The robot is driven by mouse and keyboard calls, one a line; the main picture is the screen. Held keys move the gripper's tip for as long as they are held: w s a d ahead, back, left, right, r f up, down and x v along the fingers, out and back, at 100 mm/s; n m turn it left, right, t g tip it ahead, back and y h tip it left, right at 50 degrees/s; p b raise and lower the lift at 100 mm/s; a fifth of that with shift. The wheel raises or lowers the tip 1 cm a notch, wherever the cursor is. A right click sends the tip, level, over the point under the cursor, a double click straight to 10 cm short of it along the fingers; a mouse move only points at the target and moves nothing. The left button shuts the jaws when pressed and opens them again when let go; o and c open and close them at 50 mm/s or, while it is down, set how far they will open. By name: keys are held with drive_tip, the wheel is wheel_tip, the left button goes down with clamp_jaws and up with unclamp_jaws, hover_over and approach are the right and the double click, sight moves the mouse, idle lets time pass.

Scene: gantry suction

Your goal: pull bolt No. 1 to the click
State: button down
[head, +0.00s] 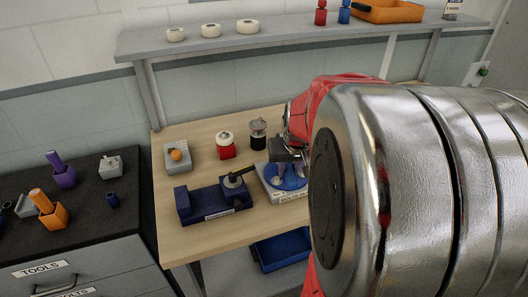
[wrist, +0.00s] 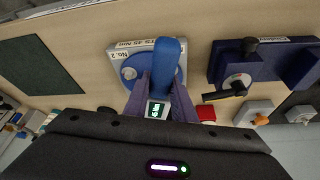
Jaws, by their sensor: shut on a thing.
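The bolt fixture (head: 273,190) is a pale plate with a blue round flange (head: 291,182) on the table. In the wrist view the plate (wrist: 117,54) carries "45 Nm" and "No. 2" labels, and the flange (wrist: 130,73) shows beside the tool. My gripper (wrist: 162,92) is shut on a blue-handled wrench (wrist: 167,60) with a small lit display (wrist: 157,110); its green figures are too small to read surely. In the head view my gripper (head: 288,154) is over the flange, partly behind my arm. Bolt No. 1 cannot be made out; the wrench and gripper cover part of the flange.
A dark blue fixture (head: 208,211) with a black lever stands left of the plate. A red-based part (head: 227,152), a black cylinder (head: 258,141) and a grey box with an orange knob (head: 177,163) stand behind. A blue bin (head: 281,250) is below the tabletop.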

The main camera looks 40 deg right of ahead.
drive_tip(key=shift+f, duration=0.1)
idle(0.3)
drive_tip(key=shift+f, duration=2.8)
drive_tip(key=c, duration=2)
unclamp_jaws()
drive_tip(key=shift+c, duration=0.2)
clamp_jaws()
drive_tip(key=shift+w+a+m+h, duration=0.3)
drive_tip(key=shift+w+a+m, duration=0.25)
drive_tip(key=shift+a+m, duration=0.25)
